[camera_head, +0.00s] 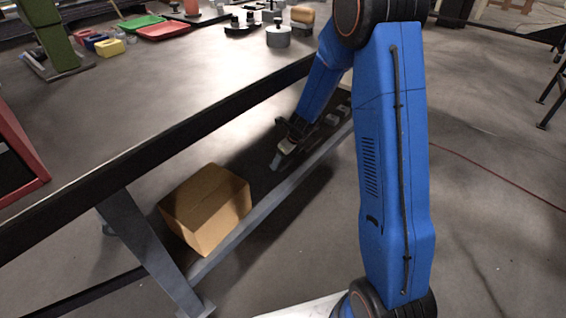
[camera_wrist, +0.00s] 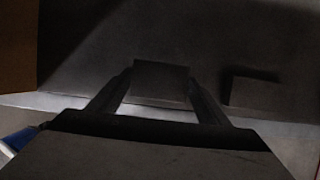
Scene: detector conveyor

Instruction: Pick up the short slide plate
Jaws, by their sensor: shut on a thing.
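In the wrist view a small grey block-like plate (camera_wrist: 160,84), which I take as the short slide plate, sits between the two fingers of my gripper (camera_wrist: 160,78). The fingers touch its left and right sides. In the head view my gripper (camera_head: 277,160) is low over the dark lower shelf under the table edge.
A cardboard box (camera_head: 205,210) stands on the lower shelf (camera_head: 258,160), left of my gripper; its side shows in the wrist view (camera_wrist: 18,45). Another dark block (camera_wrist: 255,93) lies right of the plate.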

